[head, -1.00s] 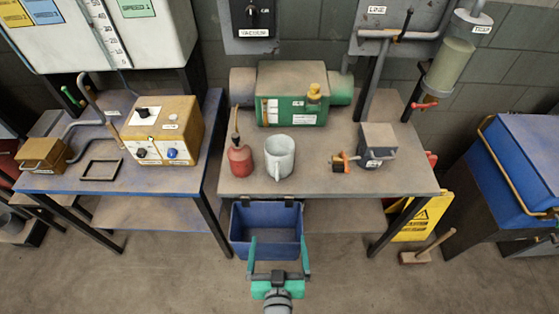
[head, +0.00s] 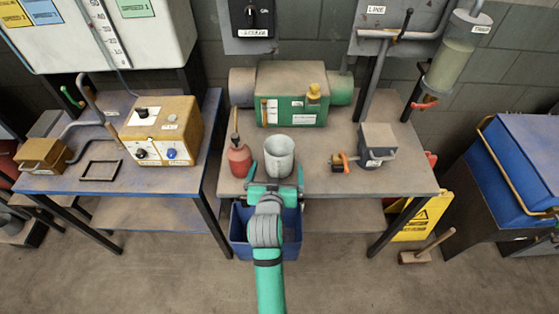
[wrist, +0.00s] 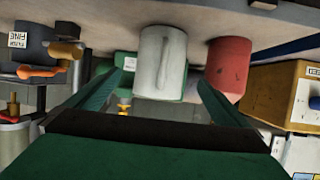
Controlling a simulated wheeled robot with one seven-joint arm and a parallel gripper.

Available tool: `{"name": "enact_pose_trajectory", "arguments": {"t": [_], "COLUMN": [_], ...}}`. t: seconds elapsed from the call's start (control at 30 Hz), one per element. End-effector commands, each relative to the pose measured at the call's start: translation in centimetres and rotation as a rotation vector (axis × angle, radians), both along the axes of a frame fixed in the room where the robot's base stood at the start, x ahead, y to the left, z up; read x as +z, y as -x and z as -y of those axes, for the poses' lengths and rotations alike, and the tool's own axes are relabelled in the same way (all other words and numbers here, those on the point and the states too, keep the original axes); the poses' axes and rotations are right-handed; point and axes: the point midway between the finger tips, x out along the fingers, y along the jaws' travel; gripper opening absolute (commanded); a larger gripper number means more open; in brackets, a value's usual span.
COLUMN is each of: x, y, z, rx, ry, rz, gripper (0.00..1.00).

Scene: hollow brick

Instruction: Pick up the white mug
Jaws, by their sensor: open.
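The white mug (head: 279,154) stands upright on the right-hand table (head: 330,180), near its front edge. My gripper (head: 277,172) is open at the table's front edge, just in front of the mug. In the wrist view, which is turned upside down, the mug (wrist: 160,62) shows ahead and between the two green fingers (wrist: 158,85), with its handle facing the camera. The fingers do not appear to touch it. The lower part of the mug is partly hidden by my gripper in the head view.
A red oil can (head: 239,160) stands close to the mug's left. A green machine (head: 292,97) is behind it. A grey box (head: 378,144) and an orange-handled valve (head: 341,161) are to the right.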

Motion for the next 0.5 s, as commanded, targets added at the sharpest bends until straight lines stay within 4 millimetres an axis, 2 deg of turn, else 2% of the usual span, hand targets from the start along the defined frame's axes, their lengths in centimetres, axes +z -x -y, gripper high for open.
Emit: {"name": "enact_pose_trajectory", "arguments": {"t": [0.1, 0.37, 0.5], "x": [-0.7, -1.3, -1.7], "y": [-1.7, -3.4, -5.1], "z": [0.2, 0.2, 0.3], "rx": [0.0, 0.002, 0.002], "ry": [0.0, -0.001, -0.001], "rz": [0.001, 0.001, 0.001], "gripper": [1.0, 1.0, 1.0]}}
